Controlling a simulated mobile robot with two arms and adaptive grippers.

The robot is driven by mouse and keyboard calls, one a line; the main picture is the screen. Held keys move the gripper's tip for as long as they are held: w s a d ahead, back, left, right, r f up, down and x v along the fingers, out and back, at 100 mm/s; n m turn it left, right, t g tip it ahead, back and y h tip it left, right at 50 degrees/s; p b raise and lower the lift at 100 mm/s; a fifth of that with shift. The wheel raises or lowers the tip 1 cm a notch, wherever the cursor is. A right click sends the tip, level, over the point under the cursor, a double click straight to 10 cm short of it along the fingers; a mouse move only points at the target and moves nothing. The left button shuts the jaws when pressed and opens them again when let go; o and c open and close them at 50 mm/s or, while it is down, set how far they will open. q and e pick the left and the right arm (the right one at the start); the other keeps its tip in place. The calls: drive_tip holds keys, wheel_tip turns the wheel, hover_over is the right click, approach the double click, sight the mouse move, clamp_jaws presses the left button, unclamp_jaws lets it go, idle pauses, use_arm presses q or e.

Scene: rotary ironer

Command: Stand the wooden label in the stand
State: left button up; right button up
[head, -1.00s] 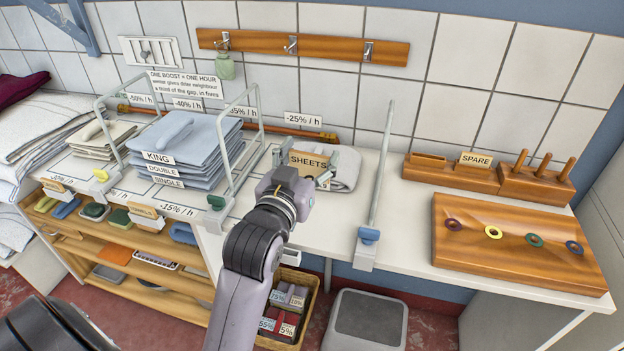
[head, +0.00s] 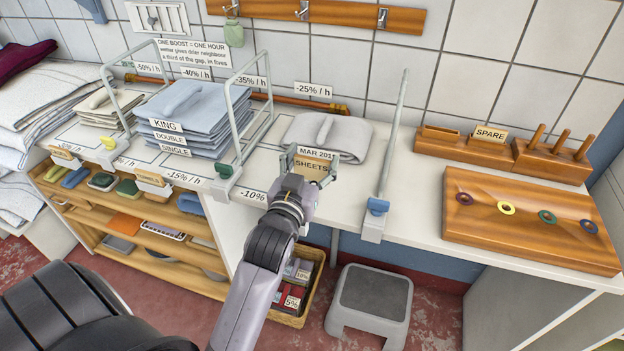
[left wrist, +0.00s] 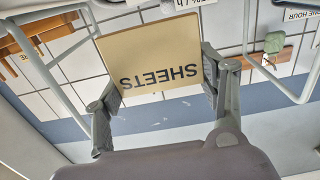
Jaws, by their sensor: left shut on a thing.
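The wooden label marked SHEETS (head: 311,170) is held upright between the fingers of my left gripper (head: 307,165), above the front of the white counter. In the left wrist view the label (left wrist: 150,60) is a tan plate, upside down in the picture, with a finger at each side edge. A wooden holder (head: 549,162) stands at the back right of the counter. A label reading SPARE (head: 490,133) stands in its left part and several pegs rise from its right part. I cannot tell whether this is the stand. My right gripper is not in view.
Folded grey cloth (head: 328,137) lies behind the label. A metal post (head: 393,140) stands to its right, and a wire frame (head: 232,120) with blue linen (head: 185,105) to its left. A wooden board with coloured rings (head: 530,240) lies at right. A step stool (head: 370,300) stands below.

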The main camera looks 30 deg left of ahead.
sight(311, 179)
use_arm(q)
drive_tip(key=shift+f, duration=2.35)
drive_tip(key=shift+f+b, duration=0.1)
drive_tip(key=shift+b, duration=0.25)
drive_tip(key=o, duration=0.9)
